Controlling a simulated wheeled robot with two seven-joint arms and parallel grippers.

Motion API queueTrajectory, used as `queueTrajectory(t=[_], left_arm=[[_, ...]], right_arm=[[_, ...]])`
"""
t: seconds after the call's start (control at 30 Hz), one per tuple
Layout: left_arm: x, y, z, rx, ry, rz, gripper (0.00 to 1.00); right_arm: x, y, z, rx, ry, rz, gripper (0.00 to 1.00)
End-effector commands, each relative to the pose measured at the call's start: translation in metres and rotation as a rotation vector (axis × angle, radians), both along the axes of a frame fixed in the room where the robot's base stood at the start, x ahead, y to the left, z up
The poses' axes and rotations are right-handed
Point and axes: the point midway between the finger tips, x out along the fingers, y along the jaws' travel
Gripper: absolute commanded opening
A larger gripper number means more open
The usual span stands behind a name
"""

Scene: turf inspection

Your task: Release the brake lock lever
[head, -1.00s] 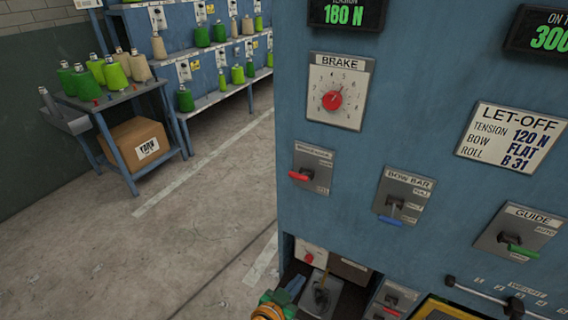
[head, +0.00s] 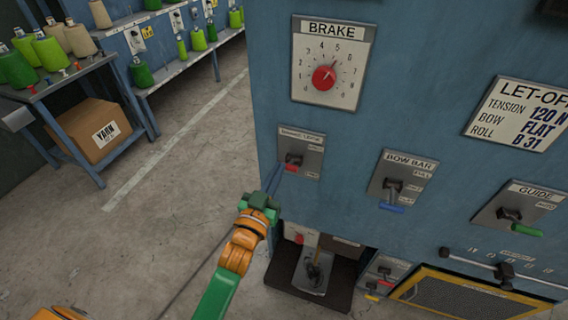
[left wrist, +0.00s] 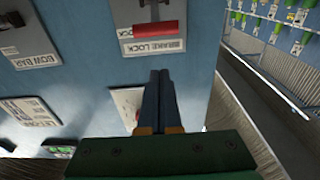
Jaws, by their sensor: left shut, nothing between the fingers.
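The brake lock lever (head: 291,167) is a short red handle on a grey plate (head: 313,158) on the blue machine front, below the brake dial. In the left wrist view the red handle (left wrist: 160,29) appears upside down, lying beside the LOCK marking. My left gripper (head: 277,172) is shut and empty, its blue-grey fingers pointing up close to the lower left of the handle. In the left wrist view its fingertips (left wrist: 160,73) stand apart from the handle, with the plate's label between them in the picture. My right gripper is not in view.
The bow bar lever (head: 392,207) with a blue handle and the guide lever (head: 527,230) with a green handle sit to the right. The brake dial (head: 324,78) is above. A recess with a pedal-like part (head: 313,272) lies below. Open floor is to the left.

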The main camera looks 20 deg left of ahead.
Motion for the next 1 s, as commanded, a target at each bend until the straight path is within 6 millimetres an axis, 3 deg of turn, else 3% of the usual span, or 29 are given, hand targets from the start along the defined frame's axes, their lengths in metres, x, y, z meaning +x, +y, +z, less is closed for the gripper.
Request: queueTrajectory(t=[0.33, 0.6, 1.0], left_arm=[[0.076, -0.003, 0.007, 0.0, -0.002, 0.0, 0.0], [0.054, -0.002, -0.024, -0.001, 0.003, 0.0, 0.0], [0.052, -0.002, -0.028, 0.0, 0.001, 0.0, 0.0]], right_arm=[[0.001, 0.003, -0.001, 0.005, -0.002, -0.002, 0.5], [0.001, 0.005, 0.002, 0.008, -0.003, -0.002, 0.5], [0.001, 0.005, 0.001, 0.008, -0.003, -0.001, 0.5]])
